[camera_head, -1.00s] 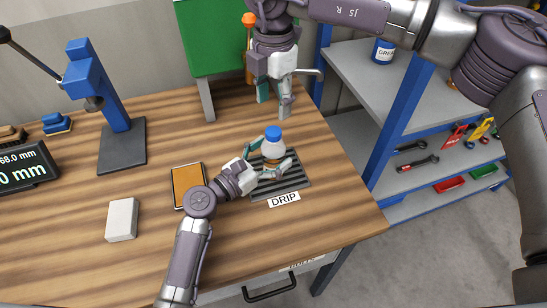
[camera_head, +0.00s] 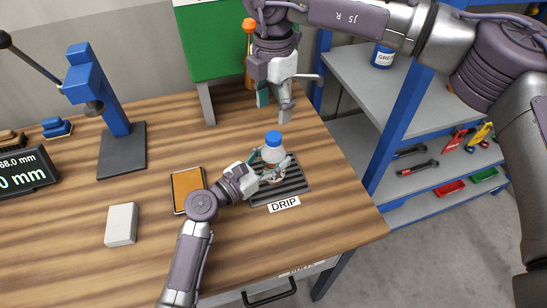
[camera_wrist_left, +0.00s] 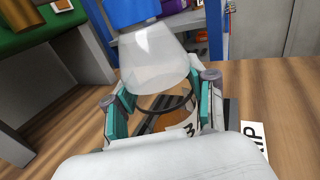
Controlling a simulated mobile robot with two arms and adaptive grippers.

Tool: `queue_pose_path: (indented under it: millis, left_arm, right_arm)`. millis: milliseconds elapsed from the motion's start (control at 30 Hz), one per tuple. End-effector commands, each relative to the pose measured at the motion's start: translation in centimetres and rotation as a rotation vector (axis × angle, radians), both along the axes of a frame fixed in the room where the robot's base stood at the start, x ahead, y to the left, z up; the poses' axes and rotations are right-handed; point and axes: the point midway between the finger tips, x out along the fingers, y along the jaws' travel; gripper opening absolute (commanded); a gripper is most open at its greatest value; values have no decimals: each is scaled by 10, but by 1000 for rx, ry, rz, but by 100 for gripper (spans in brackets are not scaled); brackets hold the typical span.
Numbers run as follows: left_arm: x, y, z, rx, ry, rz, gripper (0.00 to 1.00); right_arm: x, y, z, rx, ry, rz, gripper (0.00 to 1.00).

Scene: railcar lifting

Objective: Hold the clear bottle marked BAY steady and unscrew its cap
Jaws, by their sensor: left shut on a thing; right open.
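The clear bottle (camera_head: 274,157) with a blue cap (camera_head: 273,137) stands upright over the black ribbed drip mat (camera_head: 297,181). My left gripper (camera_head: 271,172) is shut around its lower body. In the left wrist view the bottle's clear shoulder (camera_wrist_left: 155,60) rises between the two teal-padded fingers, with the blue cap (camera_wrist_left: 135,10) cut by the top edge. The bottle's marking is mostly hidden; only part of a character shows. My right gripper (camera_head: 274,101) is open and empty, pointing down behind and above the bottle, apart from the cap.
A DRIP label (camera_head: 284,204) lies at the mat's front edge. An orange-brown pad (camera_head: 187,188) and a pale block (camera_head: 121,224) lie to the left. A blue press (camera_head: 103,95) and green board (camera_head: 222,40) stand behind. Shelving (camera_head: 370,90) stands at the right.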

Motion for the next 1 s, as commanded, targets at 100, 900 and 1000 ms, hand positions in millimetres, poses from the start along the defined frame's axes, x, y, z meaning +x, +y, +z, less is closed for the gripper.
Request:
queue_pose_path:
  millis: [100,900,1000]
  left_arm:
    - [0,0,-1,1,1,0,0]
    - [0,0,-1,1,1,0,0]
    - [0,0,-1,1,1,0,0]
  right_arm:
    - [-1,1,-1,3,5,2,57]
    - [1,-1,-79,1,1,-2,57]
    - [1,-1,-81,1,0,-2,57]
